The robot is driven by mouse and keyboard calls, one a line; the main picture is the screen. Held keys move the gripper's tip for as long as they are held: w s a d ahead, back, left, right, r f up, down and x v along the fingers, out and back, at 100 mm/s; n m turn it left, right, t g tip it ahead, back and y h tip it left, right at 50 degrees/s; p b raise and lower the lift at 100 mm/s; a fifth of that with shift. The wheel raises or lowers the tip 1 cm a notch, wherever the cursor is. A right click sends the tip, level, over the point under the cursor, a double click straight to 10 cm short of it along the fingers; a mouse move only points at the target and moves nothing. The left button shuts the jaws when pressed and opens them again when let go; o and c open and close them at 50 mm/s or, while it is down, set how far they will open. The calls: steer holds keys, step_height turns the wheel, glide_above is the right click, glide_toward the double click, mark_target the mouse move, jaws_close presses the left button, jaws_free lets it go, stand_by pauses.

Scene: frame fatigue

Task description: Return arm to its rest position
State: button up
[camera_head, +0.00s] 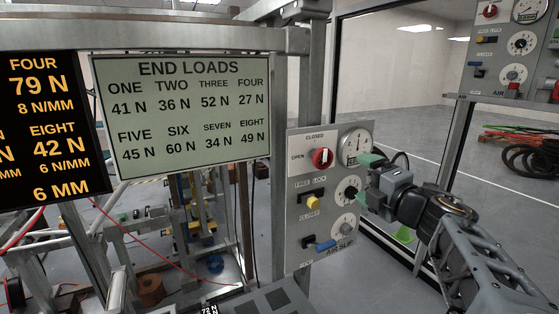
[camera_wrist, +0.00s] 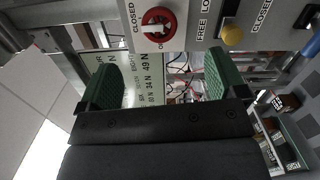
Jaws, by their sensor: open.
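My gripper (camera_wrist: 163,78) is open in the wrist view, with its two green finger pads apart and nothing between them. In the head view my gripper (camera_head: 370,170) is at the right edge of the grey control panel (camera_head: 308,220), close to its gauges and partly hiding its own fingers. In the wrist view the red knob (camera_wrist: 158,24) and the yellow button (camera_wrist: 232,35) lie past the fingertips. I cannot tell whether the gripper touches the panel.
A white END LOADS board (camera_head: 180,115) and a black display (camera_head: 50,130) stand left of the panel, before a metal frame with cables. A second panel (camera_head: 510,50) hangs at upper right.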

steer(key=d+f+m+h, duration=0.3)
steer(key=d+m+h, duration=0.6)
steer(key=m, duration=0.2)
steer(key=s+d+f+m+g+h, duration=0.1)
steer(key=s+f+m+g+h, duration=0.15)
steer(key=f+m, duration=0.25)
steer(key=s+f+m+g+h, duration=0.1)
steer(key=s+f+m+g, duration=0.1)
steer(key=f+m+g, duration=0.2)
steer(key=s+a+f+m+g+y, duration=0.1)
steer(key=s+a+f+g+y, duration=0.2)
steer(key=s+a+f, duration=0.2)
steer(key=s+a+f+m+g+y, duration=0.2)
steer(key=s+a+f, duration=0.4)
steer(key=a, duration=0.5)
steer(key=shift+a+f+g+y, duration=0.3)
steer(key=shift+f+g+y, duration=0.1)
steer(key=shift+g+y, duration=0.35)
